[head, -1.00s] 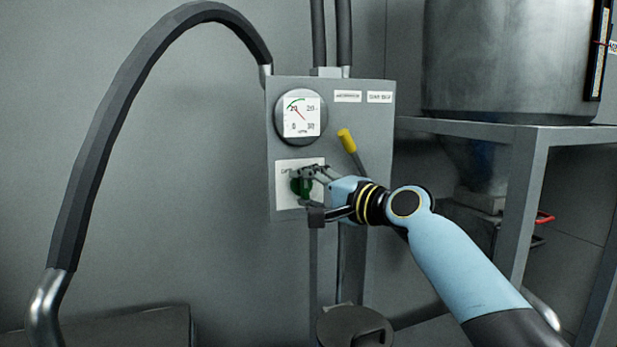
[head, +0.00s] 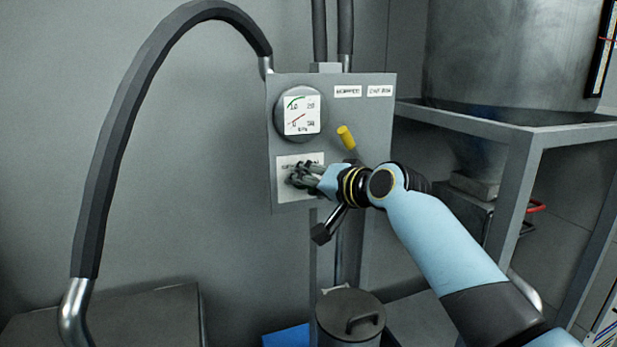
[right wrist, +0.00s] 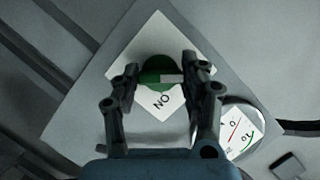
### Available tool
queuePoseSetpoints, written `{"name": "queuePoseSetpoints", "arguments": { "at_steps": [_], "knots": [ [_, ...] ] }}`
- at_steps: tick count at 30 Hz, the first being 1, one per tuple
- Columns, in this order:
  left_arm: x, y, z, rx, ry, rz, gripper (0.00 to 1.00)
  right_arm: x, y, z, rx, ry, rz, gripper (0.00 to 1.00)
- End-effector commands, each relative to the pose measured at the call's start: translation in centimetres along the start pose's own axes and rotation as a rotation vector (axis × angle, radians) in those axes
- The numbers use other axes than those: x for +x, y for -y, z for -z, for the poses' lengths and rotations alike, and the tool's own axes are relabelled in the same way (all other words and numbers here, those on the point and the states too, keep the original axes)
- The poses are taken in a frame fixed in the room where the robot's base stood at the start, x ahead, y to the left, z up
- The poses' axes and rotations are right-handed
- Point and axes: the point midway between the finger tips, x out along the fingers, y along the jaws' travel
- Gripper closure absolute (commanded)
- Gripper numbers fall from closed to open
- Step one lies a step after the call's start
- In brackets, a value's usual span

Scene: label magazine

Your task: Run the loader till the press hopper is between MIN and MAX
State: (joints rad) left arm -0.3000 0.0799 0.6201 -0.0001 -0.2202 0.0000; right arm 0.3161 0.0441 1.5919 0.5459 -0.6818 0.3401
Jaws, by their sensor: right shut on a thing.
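A grey control panel (head: 345,95) carries a round gauge (head: 301,116), a lever with a yellow grip (head: 346,137) and a white switch plate (head: 287,184). My right gripper (head: 296,178) is at this plate, shut on the green knob (right wrist: 158,66). The right wrist view shows the fingers (right wrist: 160,80) on either side of the knob and "NO", seen rotated, on the plate. The gauge's red needle is low, near 0. The steel hopper (head: 510,50) stands at upper right; its level strip (head: 602,55) is cut off by the frame edge. My left gripper is out of view.
A grey frame (head: 520,160) holds up the hopper, right of my right arm. A lidded canister (head: 350,318) stands below the panel. A dark hose (head: 95,180) arches at left. A red handle (head: 537,206) shows behind the frame.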

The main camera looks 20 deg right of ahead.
Motion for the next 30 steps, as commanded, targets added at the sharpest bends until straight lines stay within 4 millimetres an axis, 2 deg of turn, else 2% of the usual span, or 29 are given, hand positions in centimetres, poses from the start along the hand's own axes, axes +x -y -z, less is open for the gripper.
{"name": "queuePoseSetpoints", "arguments": {
  "at_steps": [16,17,21,30],
  "knots": [
    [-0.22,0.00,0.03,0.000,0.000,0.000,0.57,0.02,-0.24,-0.27,-0.020,0.005,-0.013,0.88],
    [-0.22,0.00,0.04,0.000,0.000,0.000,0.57,0.02,-0.24,-0.27,-0.020,0.005,-0.013,0.52],
    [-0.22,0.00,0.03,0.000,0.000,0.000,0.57,0.01,-0.18,-0.20,-0.020,0.004,-0.012,0.34],
    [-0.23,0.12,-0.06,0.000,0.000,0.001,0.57,-0.11,-0.10,-0.07,-0.020,0.001,-0.010,0.32]
  ]
}}
